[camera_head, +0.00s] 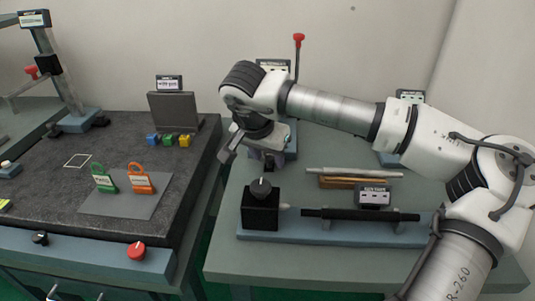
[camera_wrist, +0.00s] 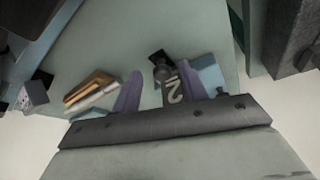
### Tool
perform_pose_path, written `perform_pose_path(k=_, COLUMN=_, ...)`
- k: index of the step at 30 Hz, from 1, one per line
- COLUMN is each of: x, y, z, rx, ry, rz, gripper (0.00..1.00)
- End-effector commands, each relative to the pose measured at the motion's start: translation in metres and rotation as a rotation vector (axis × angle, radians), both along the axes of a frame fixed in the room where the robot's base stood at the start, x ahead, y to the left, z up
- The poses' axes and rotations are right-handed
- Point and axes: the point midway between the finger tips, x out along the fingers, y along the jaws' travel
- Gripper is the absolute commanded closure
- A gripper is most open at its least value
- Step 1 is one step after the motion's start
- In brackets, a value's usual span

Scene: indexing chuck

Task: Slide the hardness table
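The likely hardness station is mostly hidden behind my arm at the back of the right bench in the head view. A red-knobbed lever (camera_head: 298,40) and part of a sign (camera_head: 272,65) rise above the arm; I cannot read the sign for sure. Its blue base (camera_head: 291,150) shows beside my gripper (camera_head: 268,158). In the wrist view my gripper (camera_wrist: 156,92) has its two purple fingers apart. A dark piece marked 12 (camera_wrist: 173,92) and a black knob (camera_wrist: 162,66) show between them, nearer the right finger. I cannot tell whether a finger touches them.
In front stands a black indexing block with a knob (camera_head: 261,205) and a dark bar (camera_head: 360,214) on a blue base. The left dark bench (camera_head: 130,215) carries green and orange padlock-like tags. A gap separates the benches.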

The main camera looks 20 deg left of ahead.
Motion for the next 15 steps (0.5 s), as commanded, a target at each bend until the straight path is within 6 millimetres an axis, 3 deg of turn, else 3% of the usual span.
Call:
perform_pose_path(k=8, x=-0.002, y=0.001, z=0.008, rx=0.002, ry=-0.003, rz=-0.001, gripper=0.57)
perform_pose_path(k=15, x=-0.02, y=0.003, z=0.051, rx=0.002, ry=-0.006, rz=-0.001, gripper=0.57)
